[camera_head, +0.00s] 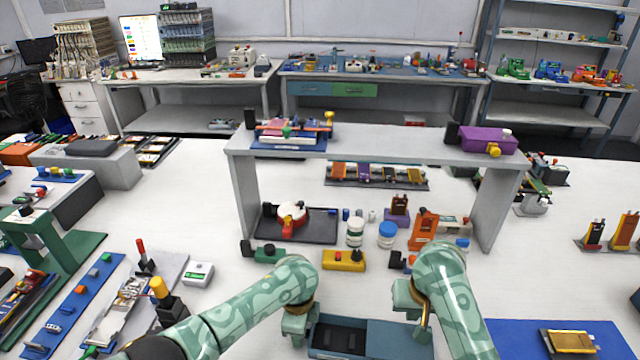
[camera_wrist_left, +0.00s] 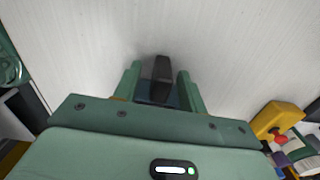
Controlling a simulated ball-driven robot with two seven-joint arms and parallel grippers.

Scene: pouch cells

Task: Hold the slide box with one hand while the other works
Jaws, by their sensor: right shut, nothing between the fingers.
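The slide box (camera_head: 385,343) is a blue-grey box at the bottom centre of the head view, with a dark opening on its left part. My left gripper (camera_head: 296,330) is at the box's left end. In the left wrist view its fingers (camera_wrist_left: 160,92) stand apart with a dark block (camera_wrist_left: 161,68) between them. I cannot tell whether they press on it. My right gripper (camera_head: 410,308) is shut and empty, above the right part of the box. The front of the box is cut off by the picture edge.
A grey raised shelf (camera_head: 375,145) stands behind. A blue mat (camera_head: 510,342) lies to the right. White table between them is free.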

